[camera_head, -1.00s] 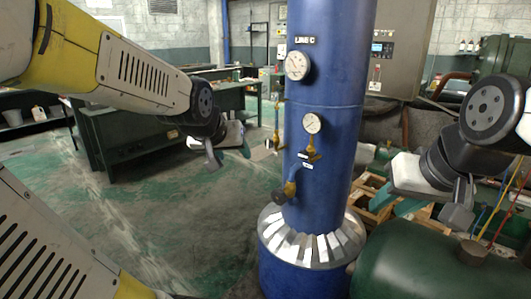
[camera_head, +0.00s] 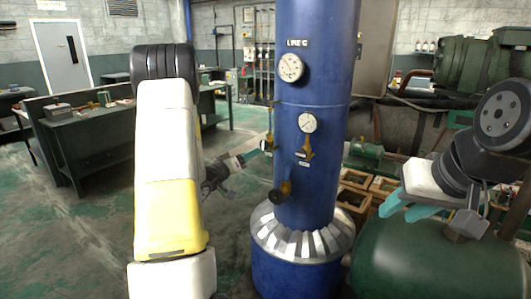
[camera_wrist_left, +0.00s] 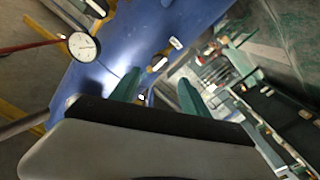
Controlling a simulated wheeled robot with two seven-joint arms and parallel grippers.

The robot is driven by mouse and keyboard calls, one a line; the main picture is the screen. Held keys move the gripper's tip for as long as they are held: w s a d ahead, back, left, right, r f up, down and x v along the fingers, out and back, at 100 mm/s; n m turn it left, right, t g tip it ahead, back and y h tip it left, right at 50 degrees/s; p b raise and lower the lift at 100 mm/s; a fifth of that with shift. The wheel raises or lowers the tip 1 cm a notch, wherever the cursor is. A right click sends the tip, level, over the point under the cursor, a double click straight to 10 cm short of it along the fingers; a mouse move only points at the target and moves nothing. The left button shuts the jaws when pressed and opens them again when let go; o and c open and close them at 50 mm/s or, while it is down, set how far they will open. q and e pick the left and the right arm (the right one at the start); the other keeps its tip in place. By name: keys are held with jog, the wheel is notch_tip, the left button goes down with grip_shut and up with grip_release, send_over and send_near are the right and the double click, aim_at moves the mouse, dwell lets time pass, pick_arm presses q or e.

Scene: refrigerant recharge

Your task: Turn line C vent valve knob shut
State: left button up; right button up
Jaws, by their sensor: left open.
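The blue column (camera_head: 318,120) marked LINE C carries brass valves. One brass valve with a dark knob (camera_head: 276,196) sticks out low on its front. Another brass valve (camera_head: 269,140) stands out on the column's left side, with a pale label by it. I cannot read which label names the vent valve. My left gripper (camera_head: 250,156) is just left of this side valve, its teal fingers toward it. In the left wrist view the fingers (camera_wrist_left: 160,92) are apart, with the column and small fittings beyond. My right gripper (camera_head: 412,212) is open and empty, right of the column.
A green tank (camera_head: 430,262) lies below my right gripper. A dark green workbench (camera_head: 75,150) stands at the back left. Open floor lies left of the column.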

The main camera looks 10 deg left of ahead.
aim_at(263, 145)
pick_arm(q)
jog(key=x, duration=0.9)
jog(key=shift+s, duration=0.1)
grip_shut()
jog(key=shift+a+m, duration=0.1)
jog(key=shift+m, duration=2.1)
